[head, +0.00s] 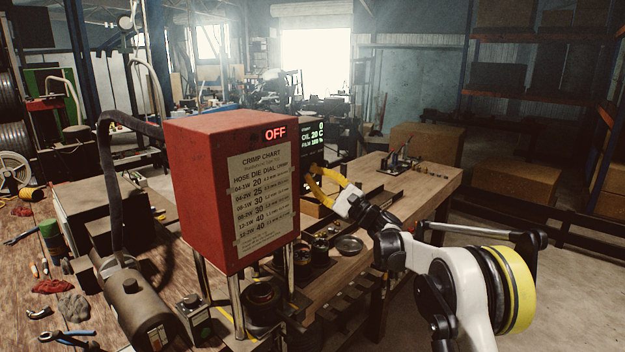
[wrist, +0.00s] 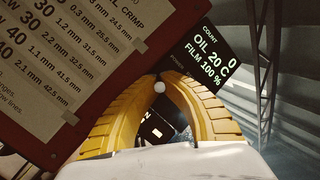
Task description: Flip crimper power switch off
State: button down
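The crimper (head: 225,150) is a red box on metal posts, and its top display reads OFF (head: 275,132) in red. A dark panel (head: 313,138) with green text stands behind its right side; the panel also shows in the wrist view (wrist: 212,62). My gripper (head: 311,173) has yellow fingers and is at the crimper's right side, just below that panel. In the wrist view, the fingertips (wrist: 158,77) come close together near a small white ball-ended knob (wrist: 159,87). I cannot tell whether they touch it. A small dark plate with partly hidden white lettering (wrist: 155,131) lies beyond the knob.
A crimp chart (head: 262,195) covers the box's front face. A wooden workbench (head: 425,180) with trays and a round dish (head: 349,245) is to the right. A cluttered bench with a motor (head: 140,300) and tools is at left. Open floor lies at far right.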

dwell(0.3)
jog(key=c, duration=1.5)
grip_release()
jog(key=shift+s, duration=0.1)
jog(key=shift+c, duration=0.2)
jog(key=v, duration=1.2)
jog(key=shift+a, duration=0.1)
